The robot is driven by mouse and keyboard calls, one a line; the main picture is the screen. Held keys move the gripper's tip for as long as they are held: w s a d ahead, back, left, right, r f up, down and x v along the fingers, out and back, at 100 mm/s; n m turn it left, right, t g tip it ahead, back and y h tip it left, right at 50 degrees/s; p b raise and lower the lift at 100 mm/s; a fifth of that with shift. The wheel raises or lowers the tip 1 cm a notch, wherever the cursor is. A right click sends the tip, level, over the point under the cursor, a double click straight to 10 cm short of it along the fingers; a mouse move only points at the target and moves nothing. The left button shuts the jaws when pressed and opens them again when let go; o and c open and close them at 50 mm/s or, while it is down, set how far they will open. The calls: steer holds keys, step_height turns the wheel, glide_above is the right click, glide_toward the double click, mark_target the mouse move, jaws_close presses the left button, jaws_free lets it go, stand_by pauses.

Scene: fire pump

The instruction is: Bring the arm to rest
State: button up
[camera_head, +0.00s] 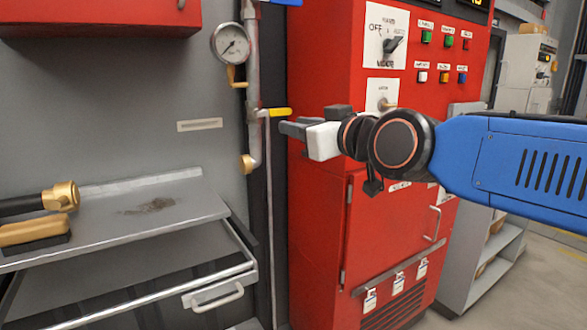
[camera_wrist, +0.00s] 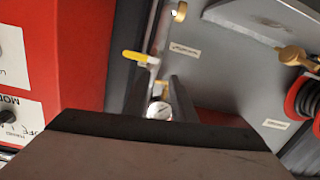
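My blue arm reaches in from the right in the head view, across the front of the red control cabinet (camera_head: 330,60). My gripper (camera_head: 287,128) points left, close to the yellow-handled valve (camera_head: 278,112) on the grey pipe. In the wrist view, the two dark fingers of my gripper (camera_wrist: 158,88) stand apart, with nothing held between them. The yellow handle (camera_wrist: 140,57) shows just beyond the fingertips there. A gap seems to separate them, but I cannot tell how wide. A pressure gauge (camera_wrist: 158,110) shows between the fingers, behind them.
The cabinet has a mode knob (camera_head: 393,45) and several coloured buttons above my wrist. Another gauge view (camera_head: 231,43) is up on the pipe. Clear floor (camera_head: 545,270) lies at right.

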steer(key=s+d+f+m+g+h, duration=0.2)
steer(key=d+f+g+h, duration=0.15)
steer(key=d+f, duration=0.8)
steer(key=s+d+f+m+g+h, duration=0.3)
steer(key=s+d+f, duration=0.5)
steer(key=f, duration=0.4)
steer(key=s+d+f+m+g+h, duration=0.3)
steer(key=s+d+f, duration=0.5)
steer(key=f, duration=0.5)
steer(key=shift+s+d, duration=0.25)
steer(key=shift+s, duration=1)
